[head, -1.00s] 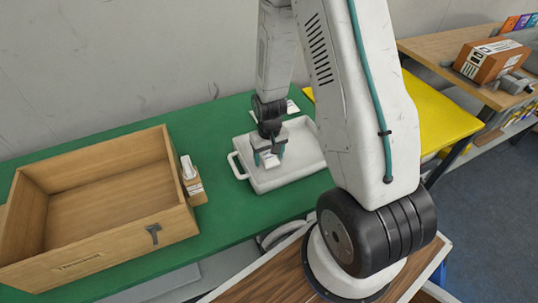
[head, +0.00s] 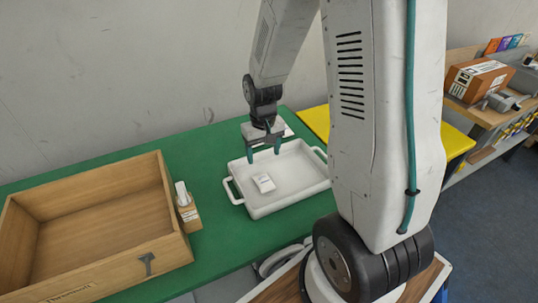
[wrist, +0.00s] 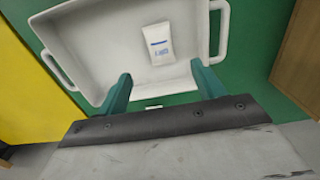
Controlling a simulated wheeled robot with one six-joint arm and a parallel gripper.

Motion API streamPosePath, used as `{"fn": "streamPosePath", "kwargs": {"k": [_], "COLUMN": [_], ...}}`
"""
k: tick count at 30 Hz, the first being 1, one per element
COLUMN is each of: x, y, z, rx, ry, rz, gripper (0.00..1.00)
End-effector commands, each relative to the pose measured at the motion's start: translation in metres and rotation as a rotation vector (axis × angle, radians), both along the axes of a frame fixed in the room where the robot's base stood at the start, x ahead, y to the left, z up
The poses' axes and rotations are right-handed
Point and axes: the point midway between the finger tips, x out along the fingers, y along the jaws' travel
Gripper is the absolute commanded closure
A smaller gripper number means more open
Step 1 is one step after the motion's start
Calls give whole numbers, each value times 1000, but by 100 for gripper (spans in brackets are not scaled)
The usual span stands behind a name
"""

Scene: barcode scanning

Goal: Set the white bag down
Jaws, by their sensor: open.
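The white bag (head: 264,183) lies flat in the white tray (head: 283,206), left of the tray's middle in the head view. In the wrist view the bag (wrist: 159,43) shows blue print and lies on the tray floor, apart from the fingers. My gripper (head: 264,151) is open and empty, raised above the far left edge of the tray. Its two teal fingers (wrist: 160,90) are spread wide with nothing between them.
A large open wooden box (head: 120,266) stands at the left on the green table (head: 213,240). A small scanner on a wooden stand (head: 187,208) sits between box and tray. A yellow surface (head: 452,139) lies behind my arm.

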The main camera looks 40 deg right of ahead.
Motion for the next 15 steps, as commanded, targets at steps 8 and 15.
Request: {"fn": "streamPosePath", "kwargs": {"k": [8, 15], "x": [-31, -95], "y": [32, 66], "z": [94, 173], "rx": [-9, -14], "ry": [-44, -77], "rz": [54, 112], "gripper": [32, 32]}}
